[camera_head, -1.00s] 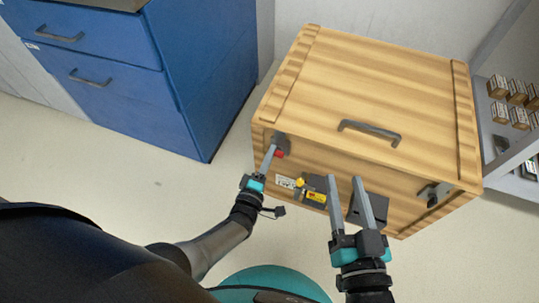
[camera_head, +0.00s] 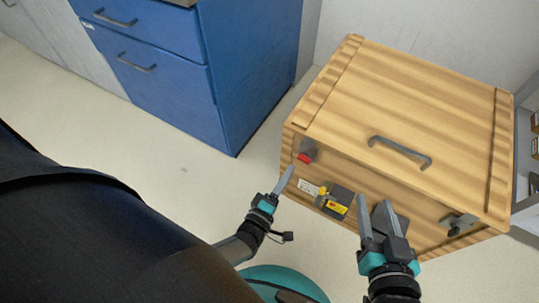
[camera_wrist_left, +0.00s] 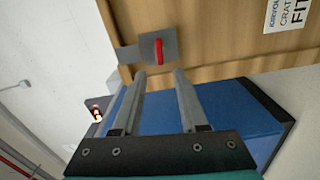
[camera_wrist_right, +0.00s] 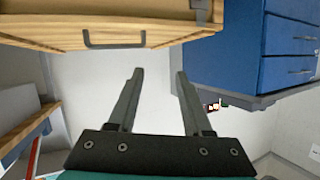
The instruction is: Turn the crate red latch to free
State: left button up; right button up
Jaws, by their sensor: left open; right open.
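The wooden crate (camera_head: 420,110) stands at the right with a dark handle on its lid. The red latch (camera_head: 305,158) sits on a grey plate at the crate's front left corner. In the left wrist view the red latch (camera_wrist_left: 159,50) is a bar standing upright in the picture, just beyond the fingertips. My left gripper (camera_head: 288,178) is open and empty, a little below and left of the latch, apparently apart from it. My right gripper (camera_head: 372,203) is open and empty before the crate's front; in its wrist view nothing is between the fingers (camera_wrist_right: 159,72).
A blue drawer cabinet (camera_head: 230,70) stands left of the crate. Shelving (camera_head: 528,150) is at the right edge. Floor between cabinet and crate is clear.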

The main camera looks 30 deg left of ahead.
pick_arm(q)
jog(key=s+p, duration=0.1)
jog(key=s, duration=0.8)
jog(key=shift+a, duration=0.2)
pick_arm(e)
jog(key=g, duration=0.1)
jog(key=d+h, duration=0.1)
jog(key=d+f+g, duration=0.1)
jog(key=shift+s+d+g, duration=0.25)
jog(key=shift+g, duration=0.05)
pick_arm(q)
jog(key=shift+d, duration=0.1)
pick_arm(e)
jog(key=shift+f, duration=0.1)
